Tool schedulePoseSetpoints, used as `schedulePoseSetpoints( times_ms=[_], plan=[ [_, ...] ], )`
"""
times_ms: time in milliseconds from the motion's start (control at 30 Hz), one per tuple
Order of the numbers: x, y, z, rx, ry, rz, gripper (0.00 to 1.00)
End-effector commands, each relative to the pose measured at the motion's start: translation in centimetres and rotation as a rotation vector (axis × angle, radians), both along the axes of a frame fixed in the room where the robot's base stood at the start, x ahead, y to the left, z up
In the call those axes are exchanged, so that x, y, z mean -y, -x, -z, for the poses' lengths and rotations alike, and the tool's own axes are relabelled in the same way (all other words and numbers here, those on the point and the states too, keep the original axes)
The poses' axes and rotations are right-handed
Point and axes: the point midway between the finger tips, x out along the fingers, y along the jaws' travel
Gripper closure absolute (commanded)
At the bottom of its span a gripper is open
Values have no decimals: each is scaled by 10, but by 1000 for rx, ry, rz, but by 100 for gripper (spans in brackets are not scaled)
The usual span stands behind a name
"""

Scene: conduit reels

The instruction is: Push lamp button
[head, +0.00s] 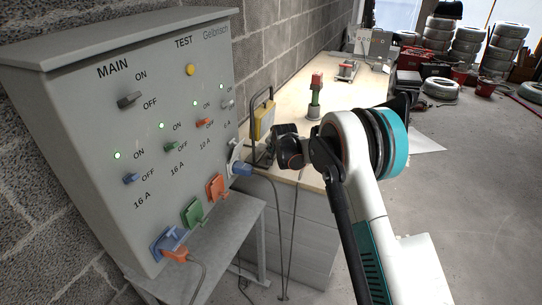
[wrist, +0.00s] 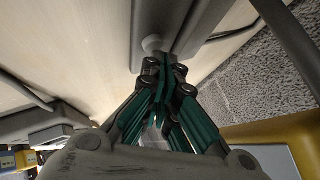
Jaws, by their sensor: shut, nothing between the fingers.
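The lamp (head: 264,119) has a yellow head in a dark upright frame and stands at the near left of the workbench. In the wrist view, part of a yellow housing (wrist: 268,128), likely the lamp's, shows at the lower right. A pale round knob (wrist: 152,43), apparently the lamp's button, sits on a grey bar at the top middle. My gripper (wrist: 167,63) has its green and black fingers together and empty, with the tips right at the knob. I cannot tell whether they touch it. In the head view, my wrist hides most of the fingers.
A grey switch cabinet (head: 130,75) with switches and coloured sockets stands at the left, close to the lamp. A blue plug (head: 242,169) with a cable is near the lamp base.

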Motion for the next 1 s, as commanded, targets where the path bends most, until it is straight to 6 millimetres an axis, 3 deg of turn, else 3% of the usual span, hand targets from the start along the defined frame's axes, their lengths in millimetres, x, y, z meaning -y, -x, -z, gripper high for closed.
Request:
schedulePoseSetpoints(
  times_ms=[433,1000],
  plan=[
    [0,0,5,0,0,0,100],
    [0,0,-4,0,0,0,100]
  ],
)
